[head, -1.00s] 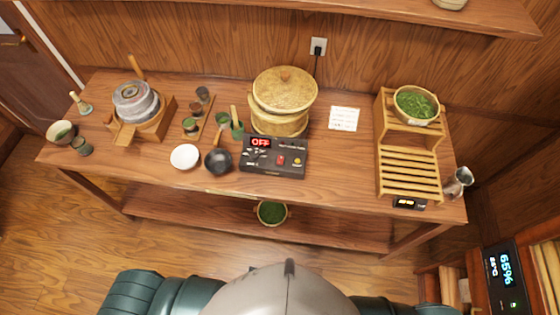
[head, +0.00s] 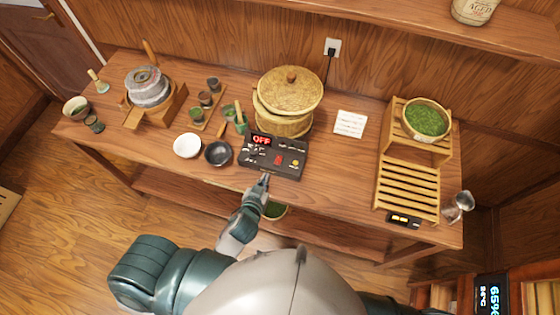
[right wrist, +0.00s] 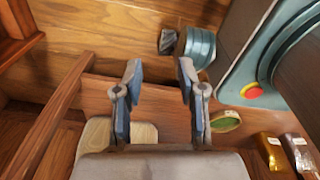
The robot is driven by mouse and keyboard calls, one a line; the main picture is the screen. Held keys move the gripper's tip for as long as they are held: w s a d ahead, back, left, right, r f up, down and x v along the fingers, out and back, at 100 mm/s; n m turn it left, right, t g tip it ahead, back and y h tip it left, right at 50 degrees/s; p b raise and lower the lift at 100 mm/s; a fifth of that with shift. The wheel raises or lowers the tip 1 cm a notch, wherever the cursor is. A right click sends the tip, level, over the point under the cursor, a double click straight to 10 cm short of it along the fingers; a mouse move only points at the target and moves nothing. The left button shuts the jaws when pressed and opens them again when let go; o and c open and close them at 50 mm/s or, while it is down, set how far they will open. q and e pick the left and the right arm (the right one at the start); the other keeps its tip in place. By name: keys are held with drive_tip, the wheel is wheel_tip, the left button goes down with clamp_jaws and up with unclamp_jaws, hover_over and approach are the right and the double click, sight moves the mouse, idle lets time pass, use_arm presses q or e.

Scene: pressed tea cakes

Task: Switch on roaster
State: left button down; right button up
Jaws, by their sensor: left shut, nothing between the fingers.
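The roaster's black control box (head: 274,156) lies on the table in front of the woven, lidded roaster (head: 287,100). Its display (head: 262,139) reads OFF in red.
A white bowl (head: 187,145) and a dark pan (head: 218,153) stand left of the box. A stone mill (head: 147,87) is further left. A white card (head: 350,124) and a wooden rack (head: 408,183) are to the right. The table front between box and rack is clear.

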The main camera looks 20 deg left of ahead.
use_arm(q)
drive_tip(key=r, duration=0.1)
drive_tip(key=d+r+t, duration=0.1)
drive_tip(key=shift+w+d+r, duration=0.1)
drive_tip(key=shift+w+r, duration=0.05)
drive_tip(key=shift+r, duration=0.25)
use_arm(e)
drive_tip(key=shift+a, duration=0.5)
use_arm(q)
drive_tip(key=shift+w, duration=0.1)
use_arm(e)
drive_tip(key=shift+d, duration=0.15)
use_arm(q)
drive_tip(key=p, duration=0.1)
hover_over(276, 168)
drive_tip(key=f, duration=0.3)
drive_tip(key=shift+w+f, duration=0.3)
drive_tip(key=shift+w, duration=0.1)
drive_tip(key=f, duration=0.3)
drive_tip(key=shift+s, duration=0.25)
drive_tip(key=shift+s+f, duration=0.15)
drive_tip(key=shift+f, duration=0.4)
use_arm(e)
drive_tip(key=shift+d+r, duration=0.25)
drive_tip(key=shift+r, duration=0.35)
